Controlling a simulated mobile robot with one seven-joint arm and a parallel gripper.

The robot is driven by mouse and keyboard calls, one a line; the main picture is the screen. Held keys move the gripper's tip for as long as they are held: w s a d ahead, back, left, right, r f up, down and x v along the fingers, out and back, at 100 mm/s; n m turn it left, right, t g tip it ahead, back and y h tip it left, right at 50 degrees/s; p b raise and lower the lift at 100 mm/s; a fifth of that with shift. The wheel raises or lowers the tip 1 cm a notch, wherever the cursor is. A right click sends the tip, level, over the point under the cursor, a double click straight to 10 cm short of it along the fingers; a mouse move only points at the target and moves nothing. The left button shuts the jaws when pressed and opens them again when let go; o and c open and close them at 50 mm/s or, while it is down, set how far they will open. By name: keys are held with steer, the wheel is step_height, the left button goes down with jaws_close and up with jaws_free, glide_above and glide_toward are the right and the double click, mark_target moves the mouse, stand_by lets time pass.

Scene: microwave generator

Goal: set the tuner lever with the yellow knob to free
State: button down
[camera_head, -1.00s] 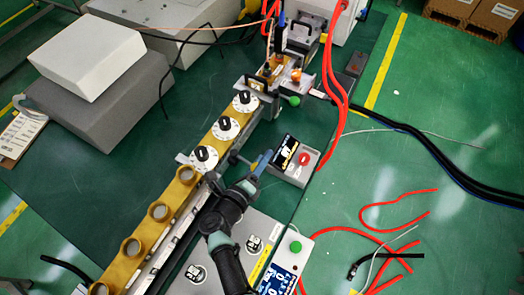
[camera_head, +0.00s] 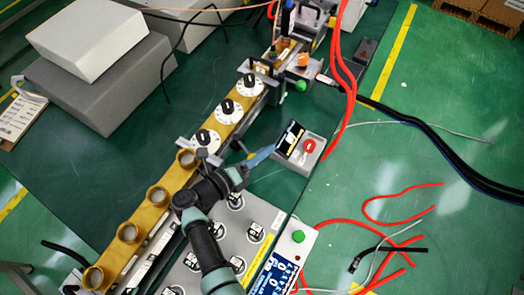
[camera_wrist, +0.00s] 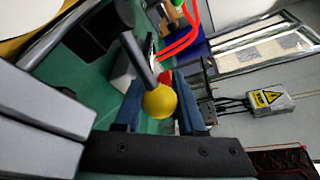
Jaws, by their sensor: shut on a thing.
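The yellow knob (camera_wrist: 160,103) is a ball on the end of a grey lever rod (camera_wrist: 138,58) in the wrist view. My gripper (camera_wrist: 159,82) is shut on it, with one blue finger on each side of the ball. In the head view my gripper (camera_head: 258,157) is low over the gap between the gold waveguide (camera_head: 181,174) and the small box with the red button (camera_head: 302,148). The yellow knob cannot be made out in the head view. No lever position marking can be read.
Several white dials with black pointers (camera_head: 207,138) line the waveguide beside my gripper. A grey panel (camera_head: 225,217) and a blue display unit (camera_head: 276,272) lie near my arm. Red hoses (camera_head: 345,80) pass at the right.

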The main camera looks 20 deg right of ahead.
steer(key=c, duration=0.5)
jaws_free()
steer(key=v, duration=0.7)
steer(key=shift+a, duration=0.2)
steer(key=shift+s, duration=0.15)
